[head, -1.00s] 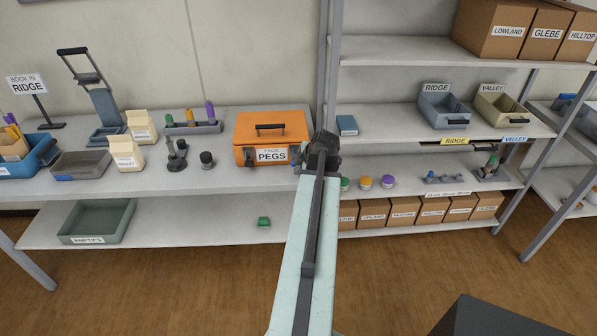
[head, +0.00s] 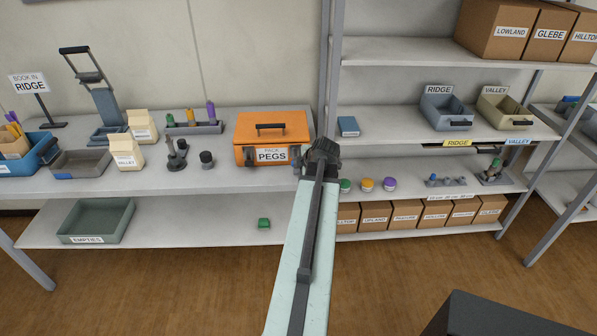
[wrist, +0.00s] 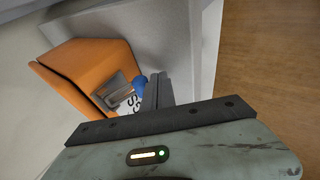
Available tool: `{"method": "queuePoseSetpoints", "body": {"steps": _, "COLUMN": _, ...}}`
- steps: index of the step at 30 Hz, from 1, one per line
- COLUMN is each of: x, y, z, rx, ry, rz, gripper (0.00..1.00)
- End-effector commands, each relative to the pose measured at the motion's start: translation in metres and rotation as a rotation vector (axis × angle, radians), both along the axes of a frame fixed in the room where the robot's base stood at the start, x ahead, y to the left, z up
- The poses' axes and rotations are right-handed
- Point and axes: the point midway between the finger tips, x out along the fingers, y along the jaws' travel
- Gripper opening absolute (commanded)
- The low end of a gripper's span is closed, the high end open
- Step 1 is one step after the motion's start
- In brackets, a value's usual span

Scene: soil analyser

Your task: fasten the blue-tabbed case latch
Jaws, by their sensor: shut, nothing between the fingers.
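The orange case (head: 270,128) stands closed on the bench in the head view, with a dark handle on its lid and a PEGS label on its front. It also shows in the wrist view (wrist: 88,65), tilted at the upper left. A blue tab (wrist: 140,84) sits at the case's front, beside a grey latch plate (wrist: 116,88); whether the latch is fastened I cannot tell. My gripper (wrist: 158,88) is shut and empty, with its fingers right beside the blue tab; contact is unclear. In the head view my gripper (head: 321,150) is at the case's right front corner and hides part of it.
A shelf upright (head: 331,60) rises just behind my gripper. Jars with coloured lids (head: 367,185) stand to the right. A black knob-like item (head: 206,159) and a peg rack (head: 193,126) are left of the case. The bench front before the case is clear.

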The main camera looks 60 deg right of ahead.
Motion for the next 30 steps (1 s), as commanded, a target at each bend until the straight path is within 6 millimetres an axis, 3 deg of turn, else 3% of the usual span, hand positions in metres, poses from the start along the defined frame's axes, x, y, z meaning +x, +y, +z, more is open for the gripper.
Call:
{"method": "queuePoseSetpoints", "body": {"steps": 21, "x": -0.001, "y": -0.001, "z": 0.000, "rx": 0.000, "ry": 0.000, "rz": -0.001, "gripper": 0.00}}
{"method": "queuePoseSetpoints", "body": {"steps": 30, "x": -0.001, "y": -0.001, "z": 0.014, "rx": -0.002, "ry": -0.001, "rz": -0.003, "gripper": 0.00}}
